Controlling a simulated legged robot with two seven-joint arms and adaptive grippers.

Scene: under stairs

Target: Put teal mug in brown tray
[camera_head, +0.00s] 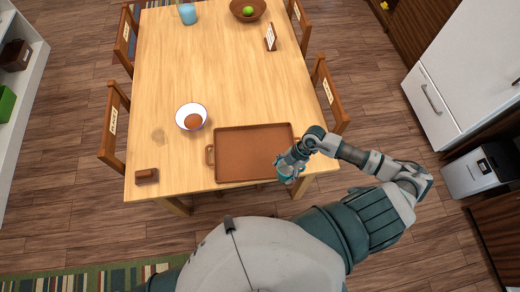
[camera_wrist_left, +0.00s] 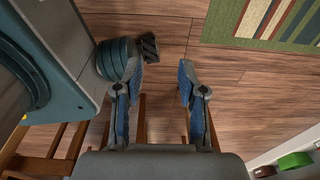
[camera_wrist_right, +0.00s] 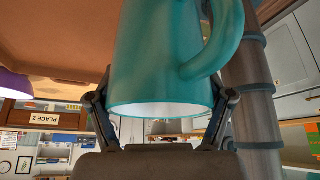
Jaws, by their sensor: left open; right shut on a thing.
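The teal mug (camera_wrist_right: 165,55) is between the fingers of my right gripper (camera_wrist_right: 160,118), with its handle on the right in the right wrist view. In the head view my right gripper (camera_head: 290,166) is at the right end of the brown tray (camera_head: 245,152), and only a little of the mug (camera_head: 285,176) shows. The tray lies on the table's near edge and looks empty. I cannot tell how high the mug is above the table. My left gripper (camera_wrist_left: 157,95) is open and empty over the floor in the left wrist view; the head view does not show it.
Several chairs flank the table.

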